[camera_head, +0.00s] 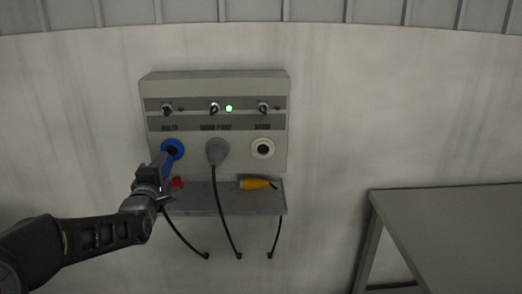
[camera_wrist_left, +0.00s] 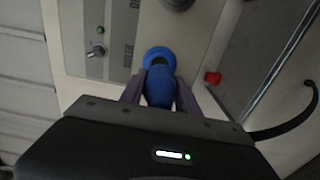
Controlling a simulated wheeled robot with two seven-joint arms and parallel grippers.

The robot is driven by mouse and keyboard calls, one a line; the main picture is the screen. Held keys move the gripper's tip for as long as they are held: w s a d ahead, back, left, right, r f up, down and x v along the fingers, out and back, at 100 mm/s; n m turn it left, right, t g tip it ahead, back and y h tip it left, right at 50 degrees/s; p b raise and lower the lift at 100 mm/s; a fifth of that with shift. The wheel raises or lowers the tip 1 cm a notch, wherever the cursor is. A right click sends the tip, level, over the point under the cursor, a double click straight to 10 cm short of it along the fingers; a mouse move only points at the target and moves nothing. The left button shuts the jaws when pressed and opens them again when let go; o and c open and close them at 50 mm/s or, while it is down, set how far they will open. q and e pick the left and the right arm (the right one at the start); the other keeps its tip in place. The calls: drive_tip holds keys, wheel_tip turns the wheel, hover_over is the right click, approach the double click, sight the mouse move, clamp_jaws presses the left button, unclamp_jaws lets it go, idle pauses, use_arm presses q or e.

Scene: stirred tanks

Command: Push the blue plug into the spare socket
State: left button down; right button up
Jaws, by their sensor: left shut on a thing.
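My left gripper (camera_head: 162,163) comes in from the lower left and is shut on the blue plug (camera_wrist_left: 160,88), which lies between its two fingers in the left wrist view. The plug points at the blue-ringed left socket (camera_head: 173,148) of the wall panel; the ring also shows in the left wrist view (camera_wrist_left: 159,54). The plug's front overlaps the ring, and I cannot tell how deep it sits. The right socket (camera_head: 263,148) has a white ring and a dark, empty centre. The panel labels are too small to read surely. My right gripper is out of view.
A grey plug (camera_head: 217,151) fills the middle socket, its black cable hanging down. A yellow plug (camera_head: 255,184) and a red object (camera_head: 178,183) are at the shelf (camera_head: 230,205) below. The panel (camera_head: 215,86) has several switches and a lit green lamp (camera_head: 229,108). A table (camera_head: 450,215) stands right.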

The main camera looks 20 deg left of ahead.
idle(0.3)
use_arm(q)
drive_tip(key=d+f+m+h, duration=0.2)
drive_tip(key=d+f+h, duration=0.1)
drive_tip(key=d+f, duration=0.7)
drive_tip(key=d+f+m+t+h, duration=0.1)
drive_tip(key=d+f+h, duration=0.1)
drive_tip(key=d+f, duration=0.9)
drive_tip(key=d, duration=0.7)
drive_tip(key=shift+m+h, duration=0.4)
